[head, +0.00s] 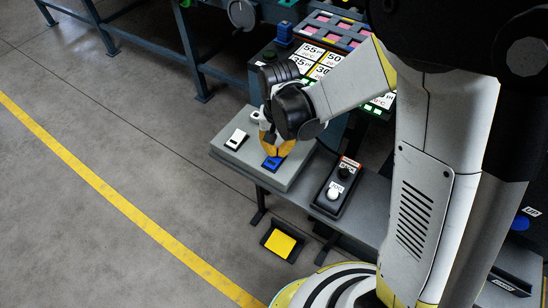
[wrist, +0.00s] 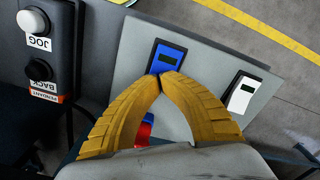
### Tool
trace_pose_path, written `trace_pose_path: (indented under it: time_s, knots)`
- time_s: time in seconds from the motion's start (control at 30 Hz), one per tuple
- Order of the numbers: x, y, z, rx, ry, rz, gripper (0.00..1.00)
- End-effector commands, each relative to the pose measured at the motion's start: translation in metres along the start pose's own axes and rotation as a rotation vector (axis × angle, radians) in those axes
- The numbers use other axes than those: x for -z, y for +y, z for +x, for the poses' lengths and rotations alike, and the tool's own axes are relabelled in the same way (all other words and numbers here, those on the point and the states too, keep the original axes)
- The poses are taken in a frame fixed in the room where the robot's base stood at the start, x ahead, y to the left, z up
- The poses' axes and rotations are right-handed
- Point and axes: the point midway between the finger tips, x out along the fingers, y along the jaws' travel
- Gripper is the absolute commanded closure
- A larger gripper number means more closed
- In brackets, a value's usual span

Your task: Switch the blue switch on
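The blue switch (head: 272,163) sits on a grey panel (head: 222,154) in the head view. In the wrist view the blue switch (wrist: 167,56) has a dark window on its face. My gripper (head: 278,152) has yellow fingers, and their tips (wrist: 161,78) meet with nothing seen between them. The tips are at the near edge of the blue switch in the wrist view. I cannot tell whether they touch it. A white switch (wrist: 242,92) of like shape is on the same panel, to the right in the wrist view.
A pendant with a white JOG button (wrist: 33,21) and a black BACK button (wrist: 39,72) stands beside the panel. A red and blue part (wrist: 146,127) shows partly behind my fingers. A yellow pedal (head: 281,243) is on the floor below.

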Motion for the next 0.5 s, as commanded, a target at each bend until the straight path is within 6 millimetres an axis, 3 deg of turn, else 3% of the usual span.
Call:
trace_pose_path:
  time_s: [0.5]
  knots:
    - [-0.0001, 0.0000, 0.0043, 0.000, 0.000, 0.000, 1.00]
